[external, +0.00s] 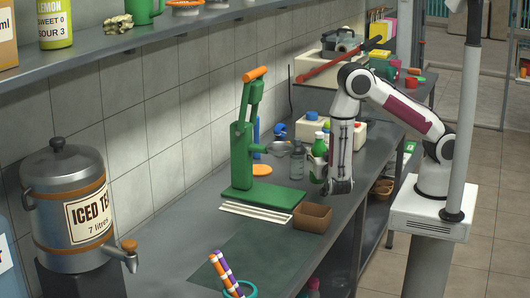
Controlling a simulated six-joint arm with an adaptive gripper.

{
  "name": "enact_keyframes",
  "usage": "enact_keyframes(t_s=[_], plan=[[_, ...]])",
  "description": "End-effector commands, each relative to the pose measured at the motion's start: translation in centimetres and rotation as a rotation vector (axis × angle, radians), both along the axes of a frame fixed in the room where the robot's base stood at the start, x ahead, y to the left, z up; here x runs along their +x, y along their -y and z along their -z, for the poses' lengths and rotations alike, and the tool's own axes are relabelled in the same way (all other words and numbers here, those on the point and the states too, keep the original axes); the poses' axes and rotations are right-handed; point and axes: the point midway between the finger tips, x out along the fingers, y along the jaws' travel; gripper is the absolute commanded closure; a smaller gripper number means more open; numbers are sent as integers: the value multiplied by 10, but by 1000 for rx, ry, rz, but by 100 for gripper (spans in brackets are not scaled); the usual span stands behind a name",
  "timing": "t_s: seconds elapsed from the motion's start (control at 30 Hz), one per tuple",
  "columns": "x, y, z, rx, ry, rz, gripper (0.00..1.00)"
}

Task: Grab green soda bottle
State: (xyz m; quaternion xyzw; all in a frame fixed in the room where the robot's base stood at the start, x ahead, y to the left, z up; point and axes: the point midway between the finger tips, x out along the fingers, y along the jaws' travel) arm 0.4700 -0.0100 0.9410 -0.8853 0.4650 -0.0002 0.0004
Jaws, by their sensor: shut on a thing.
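A green soda bottle (319,146) stands upright on the counter, just left of my lower arm. Its lower part is small and partly covered by my gripper. My gripper (321,179) is low over the counter, at the bottle's lower part, and is shut on it. The fingertips are too small to make out clearly.
A clear bottle (297,164) stands close on the left. A green press (243,155) with an orange handle is further left. A brown open box (312,217) sits in front, near the counter's edge. A white-capped bottle (326,128) stands behind. The front counter is mostly clear.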

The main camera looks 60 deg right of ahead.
Motion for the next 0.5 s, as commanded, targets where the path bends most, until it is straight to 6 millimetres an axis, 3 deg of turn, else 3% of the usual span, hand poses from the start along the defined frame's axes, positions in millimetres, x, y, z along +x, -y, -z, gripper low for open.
enact_keyframes(t_s=[0.5], plan=[[0,0,-56,-1,3,0,93]])
